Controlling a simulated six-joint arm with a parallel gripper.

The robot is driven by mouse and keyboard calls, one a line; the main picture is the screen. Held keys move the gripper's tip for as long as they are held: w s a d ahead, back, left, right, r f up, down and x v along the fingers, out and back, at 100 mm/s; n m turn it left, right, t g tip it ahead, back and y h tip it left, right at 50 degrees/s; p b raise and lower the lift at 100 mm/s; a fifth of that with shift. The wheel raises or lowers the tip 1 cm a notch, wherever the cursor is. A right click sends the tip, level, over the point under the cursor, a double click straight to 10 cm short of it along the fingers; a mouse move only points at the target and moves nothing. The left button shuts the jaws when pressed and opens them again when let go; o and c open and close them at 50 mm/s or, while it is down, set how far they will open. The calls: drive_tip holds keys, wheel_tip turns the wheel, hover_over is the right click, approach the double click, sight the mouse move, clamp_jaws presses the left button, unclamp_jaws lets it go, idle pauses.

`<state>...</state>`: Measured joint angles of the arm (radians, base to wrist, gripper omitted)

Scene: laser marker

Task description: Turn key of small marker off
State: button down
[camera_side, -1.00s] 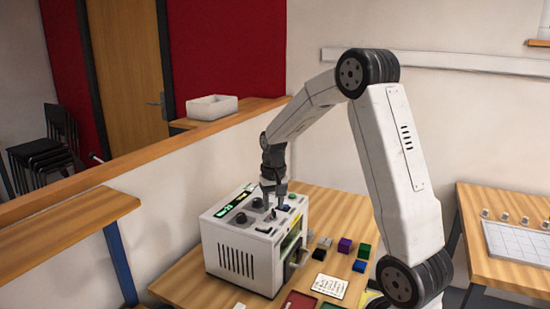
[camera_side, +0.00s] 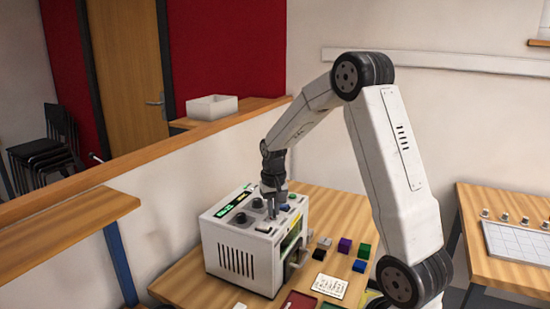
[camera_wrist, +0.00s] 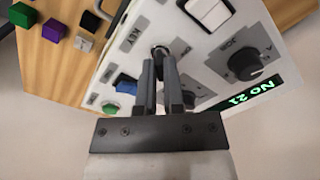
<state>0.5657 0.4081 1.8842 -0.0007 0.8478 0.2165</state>
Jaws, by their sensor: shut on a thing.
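The small marker (camera_side: 238,262) is a white box with side vents, standing on the wooden table in the side view. Its white top panel (camera_wrist: 205,52) fills much of the wrist view. The key switch (camera_wrist: 160,51) is a round metal-rimmed lock beside the printed word KEY, with ON lettering to its right. My gripper (camera_wrist: 160,62) points down at the panel with its fingers shut at the key switch. The fingers hide the key itself, so its angle cannot be told. In the side view my gripper (camera_side: 272,215) is at the top of the box.
On the panel near my fingers are a blue switch (camera_wrist: 125,83), a green button (camera_wrist: 109,109), a white rocker switch (camera_wrist: 208,11), a black JOB knob (camera_wrist: 246,65) and a green display (camera_wrist: 250,96). Small coloured blocks (camera_side: 344,245) lie on the table right of the marker.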

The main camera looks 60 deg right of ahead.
drive_tip(key=shift+n, duration=0.3)
drive_tip(key=n, duration=0.8)
drive_tip(key=shift+n, duration=0.4)
drive_tip(key=n, duration=0.8)
drive_tip(key=shift+n, duration=0.3)
drive_tip(key=c, duration=0.7)
unclamp_jaws()
drive_tip(key=shift+c, duration=0.2)
drive_tip(key=shift+r, duration=0.1)
